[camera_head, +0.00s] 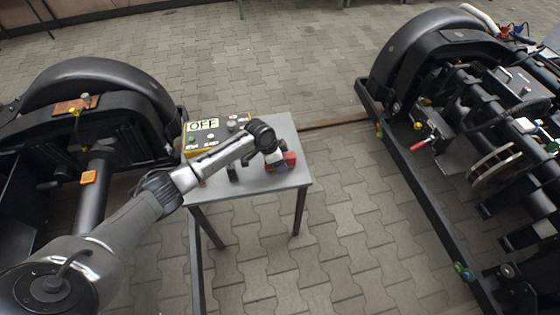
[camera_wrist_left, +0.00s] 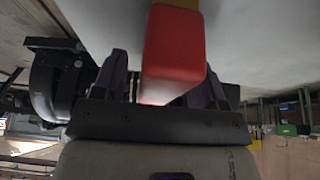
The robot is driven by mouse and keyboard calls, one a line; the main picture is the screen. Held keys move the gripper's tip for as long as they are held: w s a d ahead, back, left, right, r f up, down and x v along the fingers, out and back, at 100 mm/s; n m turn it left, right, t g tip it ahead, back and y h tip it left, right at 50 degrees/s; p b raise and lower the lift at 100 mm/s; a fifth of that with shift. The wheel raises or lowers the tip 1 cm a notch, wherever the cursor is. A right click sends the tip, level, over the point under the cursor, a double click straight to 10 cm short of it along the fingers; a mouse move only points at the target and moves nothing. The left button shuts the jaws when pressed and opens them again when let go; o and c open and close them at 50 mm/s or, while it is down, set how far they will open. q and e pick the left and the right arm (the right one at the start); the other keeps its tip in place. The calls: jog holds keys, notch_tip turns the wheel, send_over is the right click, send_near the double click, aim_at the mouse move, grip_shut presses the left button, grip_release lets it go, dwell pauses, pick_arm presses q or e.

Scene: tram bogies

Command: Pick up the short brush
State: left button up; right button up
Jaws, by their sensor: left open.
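A small red object (camera_head: 289,161) lies on the small grey table, at its right side; I cannot tell for sure whether it is the short brush. In the left wrist view a red block-like end (camera_wrist_left: 174,55) with a yellow part behind it reaches between the fingers. My left gripper (camera_head: 278,166) is at the red object, pointing down at the table. Its dark fingers (camera_wrist_left: 162,88) stand apart on either side of the red end, and it is open. The arm hides part of the table top. My right gripper is not in view.
The grey table (camera_head: 232,187) also holds a yellow control box (camera_head: 203,138) with an OFF display and a small dark object (camera_head: 232,173). Black bogies stand at left (camera_head: 95,90) and right (camera_head: 440,70). Paved floor (camera_head: 340,230) lies clear between table and right bogie.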

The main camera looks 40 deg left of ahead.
pick_arm(q)
jog(key=shift+f, duration=0.2)
dwell(0.4)
jog(key=c, duration=1.1)
